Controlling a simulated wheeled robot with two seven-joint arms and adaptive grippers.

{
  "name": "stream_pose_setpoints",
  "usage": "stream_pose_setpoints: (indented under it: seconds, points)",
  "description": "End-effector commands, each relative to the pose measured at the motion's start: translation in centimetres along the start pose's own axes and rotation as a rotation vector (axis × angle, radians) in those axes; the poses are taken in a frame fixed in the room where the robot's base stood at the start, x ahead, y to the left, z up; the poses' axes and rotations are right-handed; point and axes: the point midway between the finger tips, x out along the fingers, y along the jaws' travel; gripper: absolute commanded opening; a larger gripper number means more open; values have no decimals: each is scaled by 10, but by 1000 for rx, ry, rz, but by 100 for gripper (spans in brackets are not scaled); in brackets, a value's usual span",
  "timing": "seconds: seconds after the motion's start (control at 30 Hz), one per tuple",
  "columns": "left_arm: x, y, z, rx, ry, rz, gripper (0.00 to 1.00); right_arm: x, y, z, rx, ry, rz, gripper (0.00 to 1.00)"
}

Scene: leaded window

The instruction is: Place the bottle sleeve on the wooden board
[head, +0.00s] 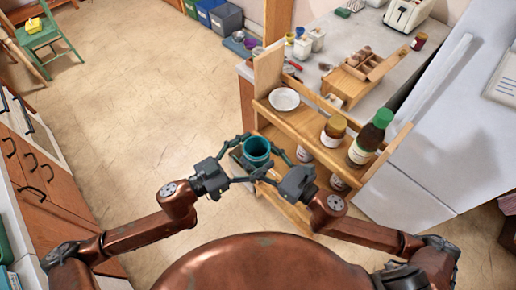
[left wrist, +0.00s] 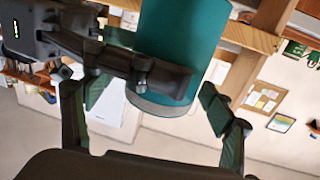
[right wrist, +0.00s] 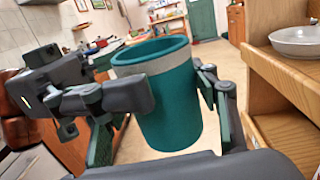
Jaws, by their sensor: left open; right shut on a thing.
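The teal bottle sleeve (head: 257,148), an open-topped cup shape with a grey band, is held in the air in front of the wooden shelf. My right gripper (head: 270,165) is shut on it from the right. My left gripper (head: 240,163) is open, with its fingers around the sleeve's left side. In the left wrist view the sleeve (left wrist: 180,45) shows between the fingers, with a dark finger across it. In the right wrist view the sleeve (right wrist: 165,100) looks upright, slightly tilted, its rim uncovered. A flat wooden piece (head: 346,86) on the counter may be the wooden board; I cannot tell.
The wooden shelf (head: 303,122) just beyond holds a white plate (head: 284,99), a brown jar (head: 333,131) and a green-capped bottle (head: 368,140). A compartmented wooden box (head: 370,66) and a toaster (head: 408,14) stand on the counter.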

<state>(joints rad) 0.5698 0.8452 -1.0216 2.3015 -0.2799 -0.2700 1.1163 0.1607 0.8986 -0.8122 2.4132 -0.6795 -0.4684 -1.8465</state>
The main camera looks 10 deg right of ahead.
Motion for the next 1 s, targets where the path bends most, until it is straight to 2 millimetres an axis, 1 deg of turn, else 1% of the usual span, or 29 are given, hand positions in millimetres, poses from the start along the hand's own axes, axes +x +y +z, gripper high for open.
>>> stream_pose_setpoints:
  seconds: [0.03, 0.13, 0.43, 1.0]
  points:
    - [4, 0, -1, 1, 1, 1, 76, 0, 0, 0, 0, -1, 0, 30]
    - [9, 0, 0, 1, 0, 0, 76, 0, 0, 0, 0, -1, 0, 30]
    - [10, 0, 0, 0, 0, -1, 76, 0, 0, 0, 0, -1, 0, 30]
    - [10, 2, 0, -1, 1, 3, 37, 0, 0, 0, 0, -1, 1, 30]
